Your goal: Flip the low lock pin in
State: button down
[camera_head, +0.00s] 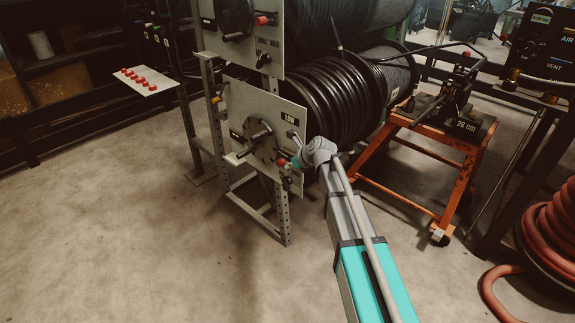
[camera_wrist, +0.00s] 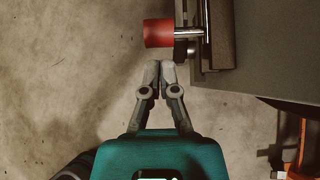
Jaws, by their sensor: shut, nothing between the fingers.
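The low lock pin has a red knob (camera_wrist: 158,33) on a metal shaft in the wrist view, beside the edge of a grey plate (camera_wrist: 270,50). In the head view the red knob (camera_head: 282,162) shows at the right side of the lower reel's plate (camera_head: 235,98), which carries a "LOW" label (camera_head: 290,118). My gripper (camera_wrist: 160,64) is shut and empty. Its fingertips are just below the knob in the wrist view, with a small gap in the picture; the depth between them is unclear. In the head view my wrist partly hides this area, and the fingertips are hard to make out.
A crank disc (camera_head: 258,142) with handles is left of the knob. An upper plate (camera_head: 240,50) has its own red knob (camera_head: 262,20). Black hose reels (camera_head: 335,95) stand behind. An orange stand (camera_head: 465,180) is at right. The floor at left is clear.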

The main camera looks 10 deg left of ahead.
jog(key=d+f+p+v, duration=0.1)
jog(key=p+v, duration=0.6)
jog(key=v, duration=0.5)
jog(key=shift+s+f, duration=0.15)
jog(key=shift+s, duration=0.2)
jog(key=s+d+f+n+g+h, duration=0.2)
jog(key=s+d+n+g+h, duration=0.15)
jog(key=s+d+n, duration=0.7)
jog(key=s+d+f+n+g+h, duration=0.3)
jog(key=s+d+n, duration=0.4)
jog(key=s+n, duration=0.65)
notch_tip(320, 180, up, 24)
jog(key=w+n+p, duration=0.1)
jog(key=w+p, duration=0.1)
jog(key=p, duration=2.2)
jog(key=shift+a+n+t, duration=0.25)
jog(key=shift+n+t, duration=0.05)
jog(key=shift+t, duration=0.15)
jog(key=shift+f+h, duration=0.1)
jog(key=shift+h, duration=0.15)
